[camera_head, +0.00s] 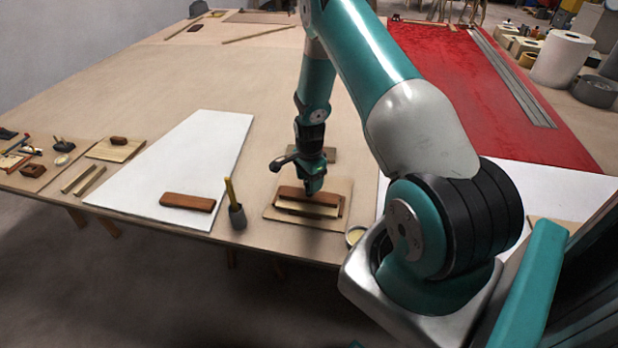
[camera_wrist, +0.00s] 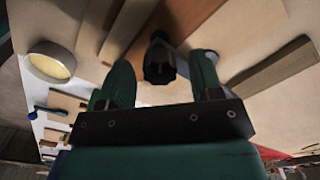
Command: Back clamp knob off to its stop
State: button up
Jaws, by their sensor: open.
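The clamp knob (camera_wrist: 159,66) is a small dark lobed knob in the wrist view, seen between the fingers of my gripper (camera_wrist: 163,64). The fingers stand apart on either side of it; I cannot tell whether either touches it. In the head view my gripper (camera_head: 313,188) points down over a reddish-brown wooden bar (camera_head: 290,191) and a pale strip (camera_head: 300,207) on a small board (camera_head: 272,213). The knob cannot be made out there, behind or under my gripper.
A dark cup with a yellow-handled tool (camera_head: 237,216) stands left of the board, and a round dish (camera_head: 355,235) sits at its right. A brown block (camera_head: 188,202) lies on a white panel (camera_head: 215,140). The far tabletop (camera_head: 200,75) is mostly clear.

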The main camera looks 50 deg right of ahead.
jog(key=c, duration=0.9)
